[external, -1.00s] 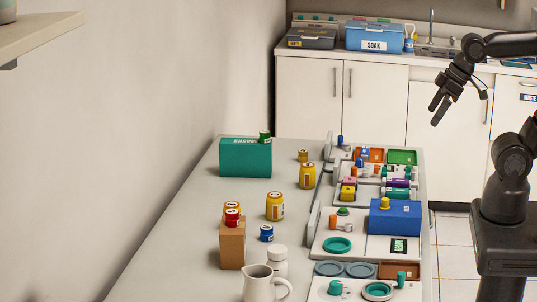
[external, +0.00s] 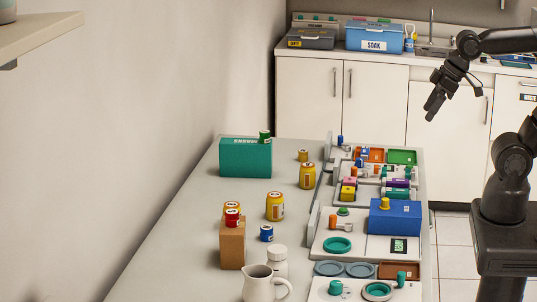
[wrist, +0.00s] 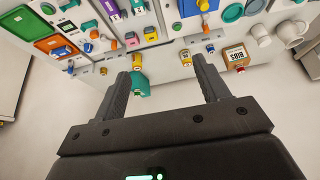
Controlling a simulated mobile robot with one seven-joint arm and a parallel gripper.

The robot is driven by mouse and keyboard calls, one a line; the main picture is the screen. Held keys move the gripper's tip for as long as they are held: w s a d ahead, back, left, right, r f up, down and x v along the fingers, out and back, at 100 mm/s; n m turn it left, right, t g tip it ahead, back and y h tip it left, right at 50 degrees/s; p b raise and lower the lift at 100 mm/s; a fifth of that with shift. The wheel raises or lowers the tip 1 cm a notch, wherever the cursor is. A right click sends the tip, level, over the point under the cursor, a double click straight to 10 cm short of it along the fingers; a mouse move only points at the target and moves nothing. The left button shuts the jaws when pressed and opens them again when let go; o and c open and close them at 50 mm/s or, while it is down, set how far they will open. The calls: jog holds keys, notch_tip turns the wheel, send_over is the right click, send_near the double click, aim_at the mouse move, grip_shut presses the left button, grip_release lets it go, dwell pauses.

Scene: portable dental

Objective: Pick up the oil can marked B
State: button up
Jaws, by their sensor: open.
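The lettering is too small to tell which can is marked B. My gripper (external: 433,108) is open and empty, high to the right of the counter. In the wrist view its fingers (wrist: 162,75) frame the counter, well apart from the cans.
The left counter strip is clear, beside the wall.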

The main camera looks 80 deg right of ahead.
jog(key=w+a+r, duration=0.2)
jog(key=w+a, duration=0.1)
jog(key=w, duration=1.4)
jog(key=n+g+y, duration=0.1)
jog(key=n, duration=0.1)
send_over(235, 205)
jog(key=s+d, duration=0.3)
jog(key=s, duration=0.4)
notch_tip(235, 205, down, 14)
jog(key=shift+n, duration=0.4)
jog(key=x, duration=0.4)
jog(key=a+x, duration=0.1)
jog(key=x, duration=0.4)
jog(key=w+x, duration=0.1)
jog(key=x, duration=0.3)
jog(key=shift+w+a+r, duration=0.1)
jog(key=shift+w+a, duration=0.05)
jog(key=shift+a, duration=0.2)
jog(key=shift+x, duration=2.95)
jog(key=c, duration=1)
jog(key=shift+c, duration=0.5)
